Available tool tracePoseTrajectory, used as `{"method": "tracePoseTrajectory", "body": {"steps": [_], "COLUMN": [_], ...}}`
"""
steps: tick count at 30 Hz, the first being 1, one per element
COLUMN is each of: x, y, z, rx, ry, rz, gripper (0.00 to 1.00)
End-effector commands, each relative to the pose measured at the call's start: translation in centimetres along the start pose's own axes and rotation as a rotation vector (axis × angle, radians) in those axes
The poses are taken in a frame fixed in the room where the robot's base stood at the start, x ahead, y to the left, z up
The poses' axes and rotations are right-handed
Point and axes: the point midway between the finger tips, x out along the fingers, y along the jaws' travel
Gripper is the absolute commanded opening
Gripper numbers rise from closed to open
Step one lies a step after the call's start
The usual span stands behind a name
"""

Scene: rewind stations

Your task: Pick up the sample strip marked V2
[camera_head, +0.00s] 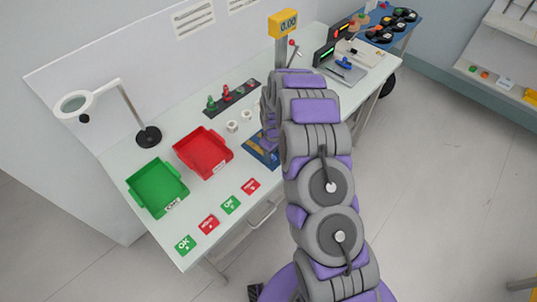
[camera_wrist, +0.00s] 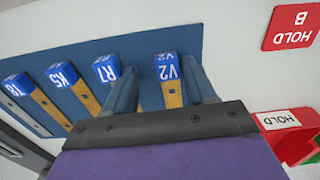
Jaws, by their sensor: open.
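The V2 strip (camera_wrist: 168,68) has a blue end with white letters and a yellow body. In the wrist view it lies on a blue board (camera_wrist: 194,40), at the right end of a row of similar strips. My gripper (camera_wrist: 161,78) is open, with one finger on each side of the V2 strip. The left finger is between V2 and the R7 strip (camera_wrist: 105,68), close to R7. I cannot tell whether either finger touches a strip. In the head view, my arm hides the gripper and part of the blue board (camera_head: 258,155).
Strips K5 (camera_wrist: 62,76) and one at the far left (camera_wrist: 17,86) share the board. A red HOLD B card (camera_wrist: 291,28) and a red bin (camera_wrist: 295,143) are to the right. The head view shows a green bin (camera_head: 157,187) and a magnifier lamp (camera_head: 148,136).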

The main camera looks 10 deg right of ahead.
Motion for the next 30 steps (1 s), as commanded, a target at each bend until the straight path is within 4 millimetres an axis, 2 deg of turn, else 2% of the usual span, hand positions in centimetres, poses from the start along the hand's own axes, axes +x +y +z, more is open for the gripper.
{"method": "tracePoseTrajectory", "body": {"steps": [3, 20, 30], "x": [-0.07, -0.05, -0.17], "y": [-0.28, 0.06, -0.33], "z": [-0.24, 0.04, -0.29], "rx": [-0.002, -0.002, -0.003], "ry": [-0.002, 0.001, -0.003], "rz": [0.003, -0.002, 0.003], "gripper": [0.54, 0.01, 0.0]}}
